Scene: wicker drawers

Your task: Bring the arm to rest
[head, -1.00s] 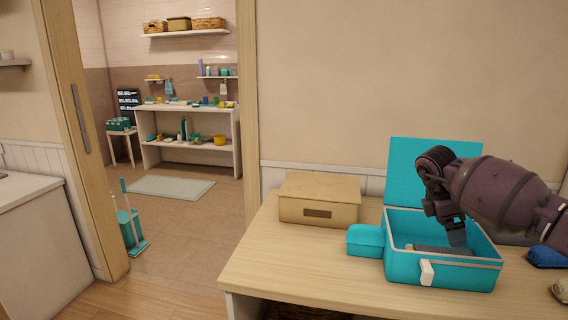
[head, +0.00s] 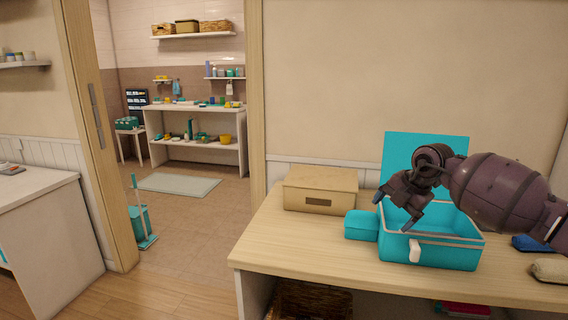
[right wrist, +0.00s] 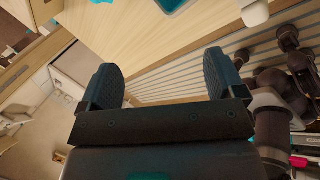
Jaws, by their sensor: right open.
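My right gripper (head: 394,216) is in front of and above the open turquoise box (head: 447,252) on the wooden counter. Its two fingers are spread apart with nothing between them; the right wrist view shows the same empty gap (right wrist: 167,78). The box has its turquoise lid (head: 414,154) standing upright at the back and a white latch (head: 414,250) at the front. My arm hides part of the box's inside. My left gripper does not show in either view.
A tan lidded box (head: 320,190) and a small turquoise container (head: 361,225) stand left of the turquoise box. A blue cloth (head: 531,243) and a beige cloth (head: 549,269) lie at the right. The counter's front left part (head: 290,248) is clear.

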